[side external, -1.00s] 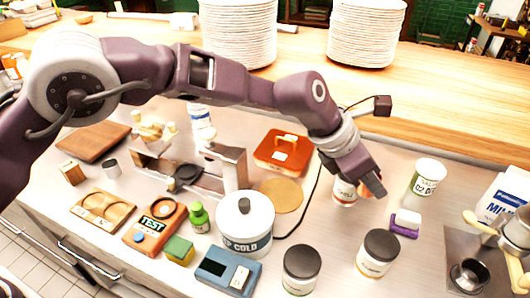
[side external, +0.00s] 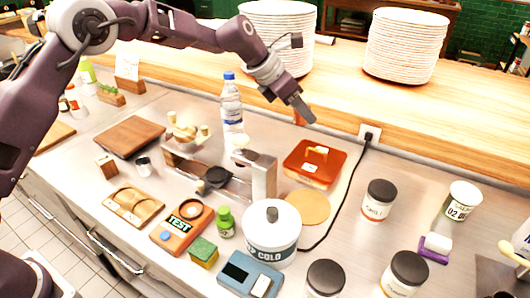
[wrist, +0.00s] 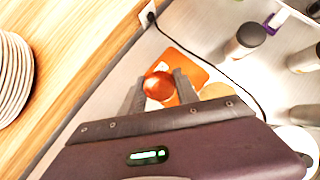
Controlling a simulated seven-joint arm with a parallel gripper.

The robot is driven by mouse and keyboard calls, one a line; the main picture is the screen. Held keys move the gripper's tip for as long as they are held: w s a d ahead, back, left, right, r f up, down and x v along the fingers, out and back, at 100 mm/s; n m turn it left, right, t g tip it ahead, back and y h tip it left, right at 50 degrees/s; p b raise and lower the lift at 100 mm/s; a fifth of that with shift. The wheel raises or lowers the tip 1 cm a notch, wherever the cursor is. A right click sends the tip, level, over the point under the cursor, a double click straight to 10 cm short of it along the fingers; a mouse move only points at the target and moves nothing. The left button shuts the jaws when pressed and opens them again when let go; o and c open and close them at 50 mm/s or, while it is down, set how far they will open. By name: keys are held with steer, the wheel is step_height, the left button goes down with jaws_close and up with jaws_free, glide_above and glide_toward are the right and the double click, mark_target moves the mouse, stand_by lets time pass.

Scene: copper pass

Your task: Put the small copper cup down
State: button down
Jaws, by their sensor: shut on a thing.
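The small copper cup (wrist: 159,86) shows between my fingertips in the wrist view as a rounded, shiny copper shape. In the side external view only a small copper-coloured bit of the cup (side external: 298,118) shows beside the fingers. My gripper (side external: 303,112) is shut on it and holds it in the air, near the back of the steel counter. In the wrist view my gripper (wrist: 158,92) has a finger on each side of the cup, with the orange box (wrist: 198,72) beyond it. The cup's lower side is hidden.
The orange box (side external: 315,163) stands below my gripper, with a round tan mat (side external: 308,207) in front. A cable runs from a wall socket (side external: 370,133). A dark-lidded jar (side external: 378,200) stands to the right. Plate stacks (side external: 405,45) stand on the wooden ledge.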

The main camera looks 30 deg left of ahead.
steer(key=w+a+n, duration=0.1)
steer(key=w+a, duration=0.1)
steer(key=a, duration=1)
steer(key=shift+t+y, duration=0.3)
steer(key=shift+t, duration=0.1)
steer(key=f, duration=0.9)
steer(key=d+f, duration=0.1)
steer(key=f, duration=0.4)
steer(key=shift+s+f, duration=0.15)
steer(key=shift+f, duration=0.15)
steer(key=shift+f, duration=0.1)
steer(key=c, duration=0.9)
jaws_free()
steer(key=shift+r, duration=0.25)
steer(key=v, duration=1.2)
